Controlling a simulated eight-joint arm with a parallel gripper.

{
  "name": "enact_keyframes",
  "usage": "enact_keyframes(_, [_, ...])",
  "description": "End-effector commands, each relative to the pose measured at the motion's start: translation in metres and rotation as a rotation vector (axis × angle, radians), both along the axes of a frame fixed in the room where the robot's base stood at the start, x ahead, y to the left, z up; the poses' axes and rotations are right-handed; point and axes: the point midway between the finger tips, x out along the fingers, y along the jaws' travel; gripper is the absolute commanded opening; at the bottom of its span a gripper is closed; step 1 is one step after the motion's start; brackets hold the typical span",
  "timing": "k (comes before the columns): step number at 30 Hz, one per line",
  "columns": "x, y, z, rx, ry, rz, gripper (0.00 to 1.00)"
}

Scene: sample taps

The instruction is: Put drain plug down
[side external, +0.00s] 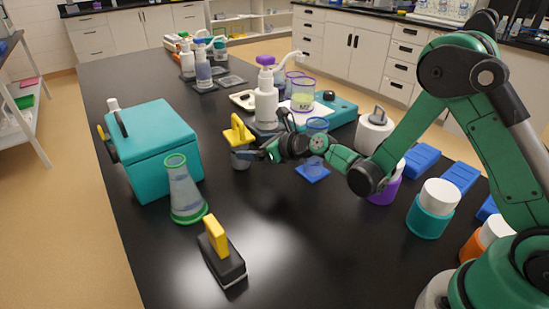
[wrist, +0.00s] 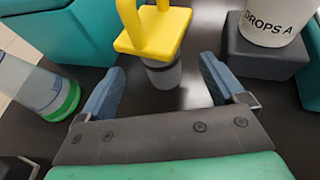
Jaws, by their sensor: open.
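The drain plug, which I take to be the piece with a yellow loop handle and yellow plate (side external: 237,132), sits on top of a grey cylinder (side external: 240,161). In the wrist view its yellow plate (wrist: 154,34) is at the top centre, with the grey cylinder (wrist: 163,74) below it. My gripper (side external: 254,154) is open. In the wrist view its blue-grey fingers (wrist: 160,84) stand apart, one on each side, with a gap to the cylinder.
A teal box (side external: 150,150) and a green-rimmed flask (side external: 183,190) stand to the left. A black block with a yellow grip (side external: 222,262) lies in front. A white pump bottle (side external: 266,102) stands on a dark block close behind. Blue trays and jars are right.

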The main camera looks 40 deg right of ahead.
Motion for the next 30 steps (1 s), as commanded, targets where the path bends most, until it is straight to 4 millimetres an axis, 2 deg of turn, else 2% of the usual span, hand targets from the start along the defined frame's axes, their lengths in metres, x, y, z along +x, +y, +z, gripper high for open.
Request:
enact_keyframes(5, [-0.012,-0.003,0.011,-0.074,-0.009,0.032,0.90])
enact_keyframes(8, [-0.018,-0.002,0.025,-0.251,-0.027,0.116,0.90])
enact_keyframes(11, [-0.031,-0.002,0.045,-0.530,-0.056,0.258,0.90])
enact_keyframes(15, [-0.061,-0.003,0.071,-0.988,-0.105,0.529,0.90])
enact_keyframes(21, [-0.118,-0.012,0.093,-1.593,-0.184,0.980,0.90])
enact_keyframes(27, [-0.174,-0.026,0.095,-2.054,-0.271,1.463,0.90])
enact_keyframes(30, [-0.193,-0.031,0.092,-2.187,-0.310,1.648,0.90])
